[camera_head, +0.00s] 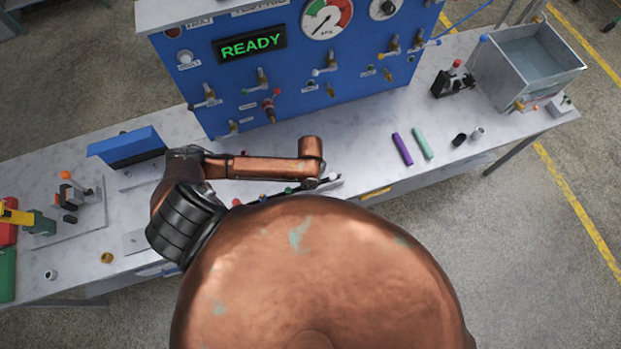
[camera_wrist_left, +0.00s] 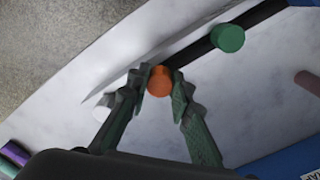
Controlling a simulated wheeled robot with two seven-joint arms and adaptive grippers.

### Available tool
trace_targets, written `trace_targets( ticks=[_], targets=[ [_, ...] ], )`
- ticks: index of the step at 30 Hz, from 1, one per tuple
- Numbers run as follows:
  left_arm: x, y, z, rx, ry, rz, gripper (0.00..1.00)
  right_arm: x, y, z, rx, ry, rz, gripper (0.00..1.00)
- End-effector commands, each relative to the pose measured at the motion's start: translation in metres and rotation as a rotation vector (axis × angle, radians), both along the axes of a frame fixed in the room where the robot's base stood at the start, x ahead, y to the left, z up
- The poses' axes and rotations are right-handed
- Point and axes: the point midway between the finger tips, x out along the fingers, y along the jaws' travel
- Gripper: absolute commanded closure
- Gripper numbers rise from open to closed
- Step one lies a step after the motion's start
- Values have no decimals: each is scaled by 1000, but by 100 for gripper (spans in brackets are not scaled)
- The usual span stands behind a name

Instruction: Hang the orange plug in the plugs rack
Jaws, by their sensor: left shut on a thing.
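The orange plug (camera_wrist_left: 160,79) shows end-on in the left wrist view, between the fingertips of my left gripper (camera_wrist_left: 161,93), which is shut on it. The plugs rack (camera_wrist_left: 193,53) is a dark bar along the bench edge. The orange plug is at this bar, between a green plug (camera_wrist_left: 229,38) and a white plug (camera_wrist_left: 103,107); I cannot tell whether it is seated in the rack. In the head view the rack is partly hidden by my copper arm, with the green plug (camera_head: 289,190) and white plug (camera_head: 332,177) showing. My right gripper is not in view.
A blue panel (camera_head: 230,95) with valves and a READY display stands behind the rack. Purple (camera_head: 402,148) and teal (camera_head: 422,142) cylinders lie to the right. A metal tank (camera_head: 520,92) stands at the far right. A blue block (camera_head: 127,147) is at the left.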

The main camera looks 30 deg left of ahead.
Motion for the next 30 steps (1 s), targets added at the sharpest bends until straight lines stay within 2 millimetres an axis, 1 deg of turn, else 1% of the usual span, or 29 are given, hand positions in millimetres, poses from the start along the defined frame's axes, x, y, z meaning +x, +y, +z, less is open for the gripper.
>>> trace_targets(
  ticks=[13,14,15,22,30],
  targets=[
    [-1,-1,-11,-1,1,0,100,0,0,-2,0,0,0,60],
    [0,0,-11,-1,1,0,78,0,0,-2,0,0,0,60],
    [0,0,-10,-1,1,0,75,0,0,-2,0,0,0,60],
    [0,0,-10,-1,0,0,60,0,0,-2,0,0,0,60],
    [0,0,-9,-1,0,0,60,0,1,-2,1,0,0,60]
  ],
)
